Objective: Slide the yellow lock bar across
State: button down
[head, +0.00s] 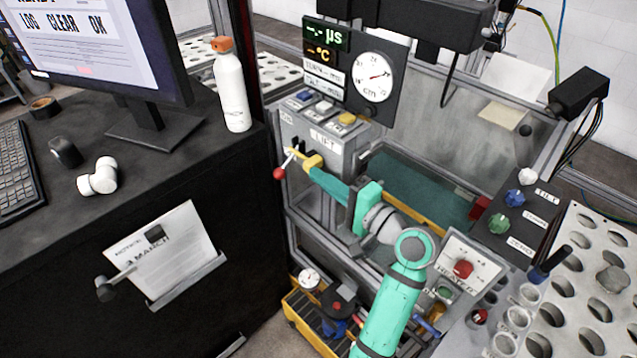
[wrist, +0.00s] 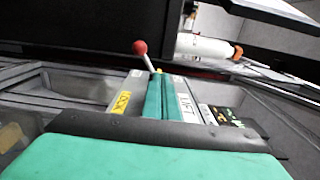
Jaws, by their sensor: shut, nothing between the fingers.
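The yellow lock bar (head: 312,161) shows as a small yellow piece on the front of the grey LIFT panel (head: 328,138), beside a lever with a red ball (head: 279,173). My gripper (head: 316,175) is shut and empty, its teal fingers pointing at the panel with the tips right at the yellow piece. I cannot tell whether they touch it. In the wrist view my gripper (wrist: 158,76) reaches toward the red-ball lever (wrist: 140,47). The fingers hide most of the bar.
A black desk with a monitor and a white bottle (head: 231,85) stands close on the left. A gauge panel (head: 355,68) rises above the LIFT panel. A teal-floored bay (head: 425,185) lies behind my wrist. A knob panel (head: 510,205) stands at right.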

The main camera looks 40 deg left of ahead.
jog(key=s+d, duration=0.1)
jog(key=d, duration=1.3)
notch_tip(320, 180, down, 14)
jog(key=d+m+t+h, duration=0.3)
jog(key=m+t+h, duration=0.1)
jog(key=m+t, duration=0.25)
jog(key=s+d+f+t+h, duration=0.45)
jog(key=d+f+h, duration=0.2)
jog(key=f, duration=0.55)
jog(key=s+d+f+n+h, duration=0.1)
jog(key=s+d+f+h, duration=0.2)
jog(key=s, duration=0.4)
jog(key=s+d+n+h, duration=0.1)
jog(key=s+d+h, duration=0.2)
jog(key=s+d, duration=0.35)
jog(key=s+r+n+t, duration=0.1)
jog(key=s+r+n, duration=0.2)
jog(key=s, duration=0.3)
jog(key=s+a+r+n+h, duration=0.1)
jog(key=s+r+n, duration=0.2)
jog(key=s, duration=0.3)
jog(key=shift+s+r+t, duration=0.15)
jog(key=shift+r+t, duration=0.25)
